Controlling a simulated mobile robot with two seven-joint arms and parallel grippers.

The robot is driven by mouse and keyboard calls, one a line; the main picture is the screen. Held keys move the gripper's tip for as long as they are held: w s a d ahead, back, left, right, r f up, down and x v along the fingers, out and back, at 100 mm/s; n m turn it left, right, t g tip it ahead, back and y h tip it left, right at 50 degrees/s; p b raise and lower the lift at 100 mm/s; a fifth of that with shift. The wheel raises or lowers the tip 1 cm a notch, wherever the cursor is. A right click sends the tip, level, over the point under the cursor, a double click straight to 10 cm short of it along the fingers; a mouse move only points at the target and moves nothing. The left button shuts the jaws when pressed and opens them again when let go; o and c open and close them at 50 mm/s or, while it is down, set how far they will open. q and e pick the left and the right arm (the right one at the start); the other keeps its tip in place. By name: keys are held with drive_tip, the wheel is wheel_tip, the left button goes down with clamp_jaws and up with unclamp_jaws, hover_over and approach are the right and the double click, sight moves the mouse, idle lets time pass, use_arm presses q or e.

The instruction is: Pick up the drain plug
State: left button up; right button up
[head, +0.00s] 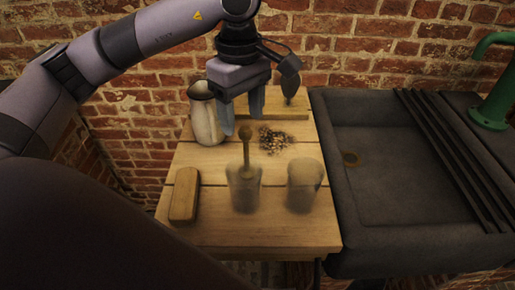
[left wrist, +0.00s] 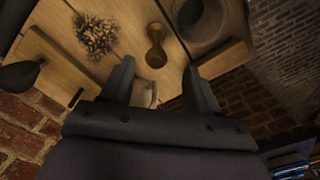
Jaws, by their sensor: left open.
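My left gripper (head: 243,112) is open and empty above the back of the wooden table; its two fingers also show apart in the left wrist view (left wrist: 159,70). A small pale object (left wrist: 143,93) shows between and below the fingers in that view, partly hidden by the gripper. I cannot tell whether it is the drain plug. A dark rounded piece on a stem (head: 290,84) stands on a wooden block at the back, right of the gripper. I cannot clearly pick out the drain plug. My right gripper is not in view.
A tall jug (head: 205,118) stands left of the gripper. Two jars (head: 305,187) stand in front, with a wooden turned piece (head: 245,145) at the left one. A dark pile (head: 273,141) lies behind. A wooden block (head: 184,196) is front left; a stone sink (head: 385,185) is right.

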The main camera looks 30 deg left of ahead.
sight(245, 128)
use_arm(q)
drive_tip(key=shift+w, duration=0.2)
drive_tip(key=shift+f, duration=0.35)
wheel_tip(245, 128, down, 6)
drive_tip(key=shift+d+f+p, duration=0.1)
drive_tip(key=shift+f+p, duration=0.05)
drive_tip(key=shift+p, duration=0.4)
drive_tip(key=shift+c, duration=0.3)
clamp_jaws()
